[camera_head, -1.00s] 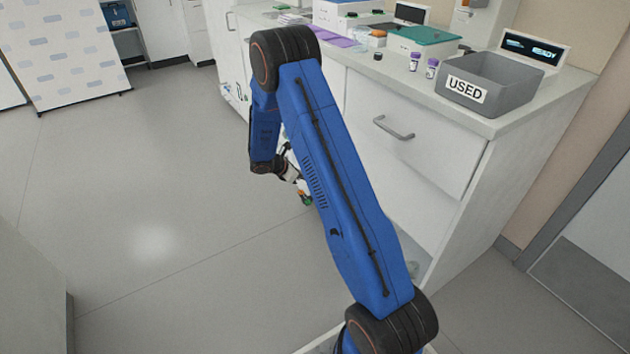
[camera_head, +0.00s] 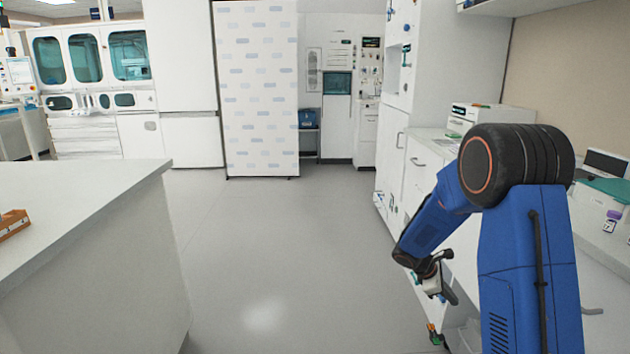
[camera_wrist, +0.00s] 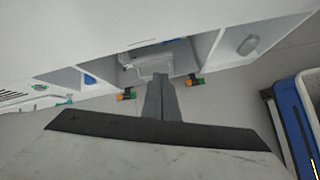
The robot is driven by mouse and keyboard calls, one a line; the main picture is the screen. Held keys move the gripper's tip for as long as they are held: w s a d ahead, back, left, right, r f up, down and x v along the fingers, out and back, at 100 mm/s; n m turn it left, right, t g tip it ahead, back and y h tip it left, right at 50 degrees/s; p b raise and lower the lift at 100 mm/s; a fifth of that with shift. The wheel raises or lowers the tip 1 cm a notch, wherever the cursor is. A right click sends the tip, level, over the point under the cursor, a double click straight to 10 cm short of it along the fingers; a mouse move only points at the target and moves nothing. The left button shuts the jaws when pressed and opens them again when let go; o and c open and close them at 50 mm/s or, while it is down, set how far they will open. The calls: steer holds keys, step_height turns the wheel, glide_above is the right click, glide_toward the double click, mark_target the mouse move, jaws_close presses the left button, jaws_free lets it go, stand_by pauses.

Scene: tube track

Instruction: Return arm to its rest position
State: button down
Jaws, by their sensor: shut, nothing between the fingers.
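My blue arm (camera_head: 525,265) fills the lower right of the head view, folded at a large black elbow joint (camera_head: 520,165). Its forearm (camera_head: 435,220) slopes down and to the left from the elbow. My gripper (camera_head: 435,334) hangs low beside the front of the white counter cabinets, shut and holding nothing. In the wrist view, my gripper (camera_wrist: 160,92) shows as dark parts with small orange and green pieces on either side, in front of open white cabinet compartments.
The white cabinets (camera_head: 389,160) and counter stand close on the right. A purple-capped vial (camera_head: 611,221) is on the counter. A white-topped bench (camera_head: 80,210) is at left. A patterned panel (camera_head: 257,90) stands at the back. The grey floor (camera_head: 270,240) between is clear.

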steer(key=s+a+r+m+t+y, duration=0.1)
steer(key=s+a+r+m+y, duration=0.2)
steer(key=s+r, duration=0.65)
steer(key=s+a+r+m+y, duration=0.1)
steer(key=s+a+r+m, duration=0.3)
steer(key=s+r, duration=0.5)
steer(key=s+a+r+m+t+y, duration=0.1)
steer(key=s+a+m+t+y, duration=0.1)
steer(key=s, duration=0.8)
steer(key=s+a+r+m+t+y, duration=0.1)
steer(key=s+a+m, duration=0.4)
steer(key=s, duration=0.5)
steer(key=shift+s+a+r+t+y, duration=0.2)
steer(key=shift+a+r+t+y, duration=0.2)
steer(key=shift+a+r+y, duration=0.3)
